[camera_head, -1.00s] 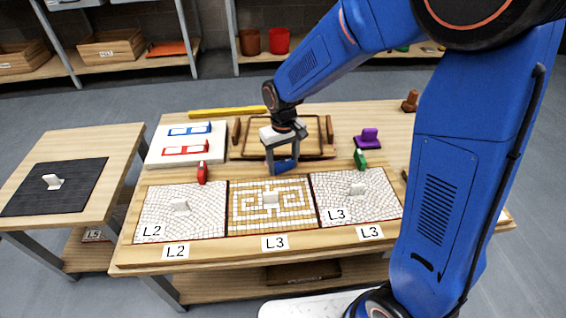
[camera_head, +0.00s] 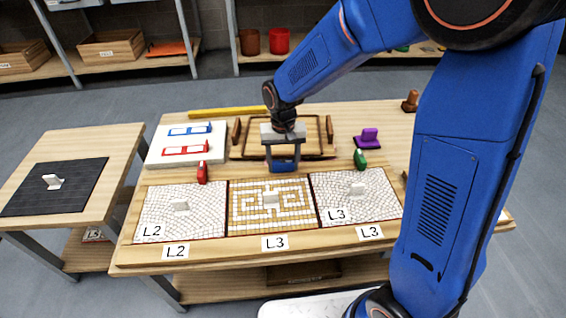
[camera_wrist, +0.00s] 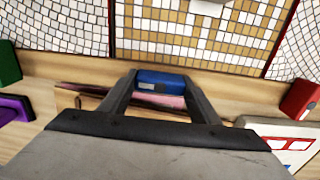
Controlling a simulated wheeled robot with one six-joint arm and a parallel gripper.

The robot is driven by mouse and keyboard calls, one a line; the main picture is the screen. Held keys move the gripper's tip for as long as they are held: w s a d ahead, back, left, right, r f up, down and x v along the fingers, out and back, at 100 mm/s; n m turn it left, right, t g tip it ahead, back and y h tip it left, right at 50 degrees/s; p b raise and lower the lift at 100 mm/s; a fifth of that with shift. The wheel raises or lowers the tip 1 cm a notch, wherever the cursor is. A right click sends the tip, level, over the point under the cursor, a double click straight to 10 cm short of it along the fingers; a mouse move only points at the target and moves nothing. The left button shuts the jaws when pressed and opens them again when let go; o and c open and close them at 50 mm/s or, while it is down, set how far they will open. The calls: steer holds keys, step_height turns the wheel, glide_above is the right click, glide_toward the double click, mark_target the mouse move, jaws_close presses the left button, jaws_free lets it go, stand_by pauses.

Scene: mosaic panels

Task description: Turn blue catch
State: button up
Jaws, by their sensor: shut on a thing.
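The blue catch (camera_head: 284,166) sits on the table behind the middle panel (camera_head: 236,190), which has a tan and white pattern. My gripper (camera_head: 283,168) points down from above and is shut on the blue catch. In the wrist view, the blue catch (camera_wrist: 160,78) lies between the two fingertips of my gripper (camera_wrist: 160,88), with its long side running across from finger to finger. The fingers hide part of it.
The red catch (camera_head: 202,173) stands to the left and the green catch (camera_head: 360,159) to the right. White-tiled panels flank the middle one. A wooden tray (camera_head: 326,143) lies behind my gripper. A purple piece (camera_head: 369,138) stands at right, a white board (camera_head: 160,157) at left.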

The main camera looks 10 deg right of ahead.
mark_target(283, 162)
steer(key=o, duration=1)
steer(key=shift+o, duration=0.2)
steer(key=shift+r, duration=0.1)
step_height(283, 162, up, 17)
steer(key=shift+r, duration=0.15)
